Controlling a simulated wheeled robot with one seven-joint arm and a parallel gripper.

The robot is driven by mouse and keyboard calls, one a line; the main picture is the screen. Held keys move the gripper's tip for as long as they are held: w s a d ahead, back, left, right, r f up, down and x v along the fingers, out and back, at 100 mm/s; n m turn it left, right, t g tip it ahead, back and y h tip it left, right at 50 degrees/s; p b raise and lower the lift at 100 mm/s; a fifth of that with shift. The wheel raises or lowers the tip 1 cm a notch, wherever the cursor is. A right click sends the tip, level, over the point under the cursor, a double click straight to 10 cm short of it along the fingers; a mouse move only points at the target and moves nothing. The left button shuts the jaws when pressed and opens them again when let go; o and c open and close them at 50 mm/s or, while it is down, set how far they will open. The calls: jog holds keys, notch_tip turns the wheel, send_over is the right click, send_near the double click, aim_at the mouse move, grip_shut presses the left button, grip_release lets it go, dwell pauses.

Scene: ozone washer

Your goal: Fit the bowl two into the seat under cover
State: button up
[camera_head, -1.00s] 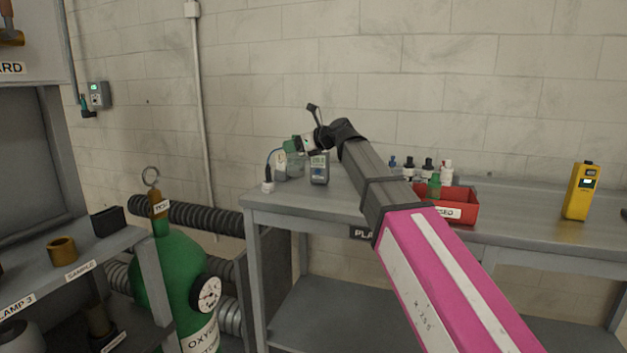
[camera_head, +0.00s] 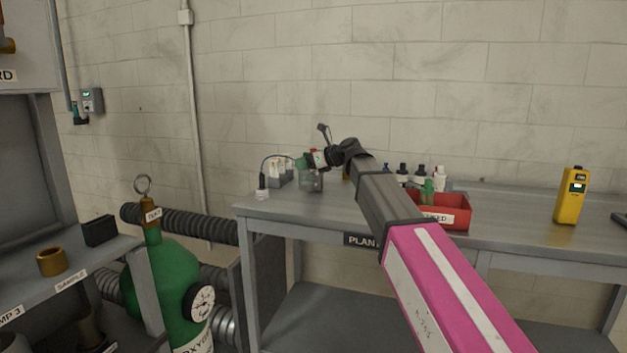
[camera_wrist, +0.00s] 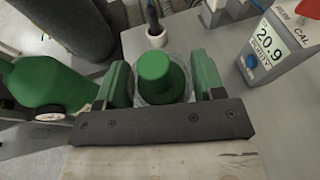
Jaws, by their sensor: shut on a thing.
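My gripper (camera_wrist: 163,82) has green fingers, shut on a clear bowl with a green stepped top (camera_wrist: 161,78). I take this as bowl two; no label on it can be read. In the head view, my gripper (camera_head: 311,161) is over the left part of the bench, and the bowl (camera_head: 309,181) hangs under it, overlapping the grey meter. Whether the bowl touches the bench cannot be told. A seat under a cover cannot be made out in either view.
The grey meter (camera_wrist: 272,47) reads 20.9, close at the right. A probe stands in a small pot (camera_wrist: 157,38) ahead. A red tray (camera_head: 450,222) with bottles and a yellow detector (camera_head: 571,196) stand farther right. A green oxygen cylinder (camera_head: 172,280) stands left of the bench.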

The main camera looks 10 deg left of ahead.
jog(key=w+d+f, duration=0.1)
jog(key=w+f, duration=0.2)
jog(key=f, duration=0.3)
jog(key=shift+w+d+f, duration=0.15)
jog(key=shift+d, duration=0.2)
jog(key=shift+f, duration=0.1)
jog(key=o, duration=1.3)
jog(key=v, duration=1.2)
